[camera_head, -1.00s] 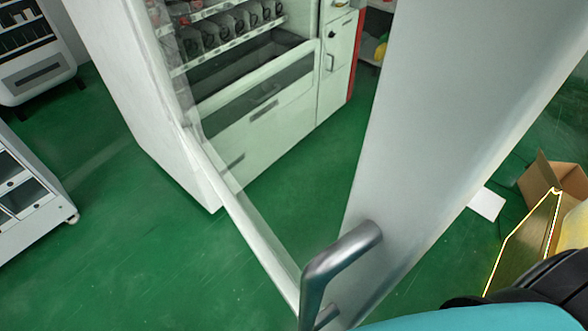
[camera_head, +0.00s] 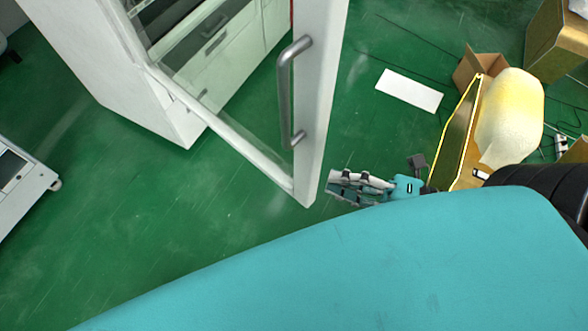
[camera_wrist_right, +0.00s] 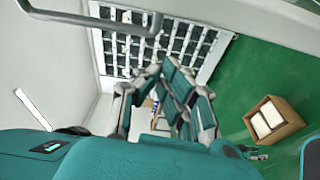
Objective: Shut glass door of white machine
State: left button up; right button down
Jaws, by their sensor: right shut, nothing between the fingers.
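The white machine (camera_head: 92,62) stands at the upper left in the head view. Its glass door, with a white frame (camera_head: 318,95), stands open towards me. A grey metal handle (camera_head: 285,95) is on the frame's outer part. My right gripper (camera_head: 336,184) is just right of the door's lower corner in the picture; I cannot tell whether it touches. It is shut and empty. In the right wrist view, the gripper (camera_wrist_right: 163,98) shows its teal and grey fingers, and a metal handle (camera_wrist_right: 95,22) crosses the top left. My left gripper is not in view.
An open cardboard box (camera_head: 478,70), a yellowish rounded object (camera_head: 510,115) and a white sheet (camera_head: 409,91) are on the right. A white cabinet (camera_head: 22,180) is at the left edge. Green floor (camera_head: 130,220) is clear left of the door.

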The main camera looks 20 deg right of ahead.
jog(key=s+a+r+n+g+y, duration=0.1)
jog(key=s+a+r+n, duration=0.1)
jog(key=s+a+r, duration=0.15)
jog(key=w+a+p, duration=0.3)
jog(key=w+p, duration=0.3)
jog(key=w, duration=0.3)
jog(key=shift+a+p, duration=0.3)
jog(key=shift+a, duration=0.05)
jog(key=shift+w, duration=0.1)
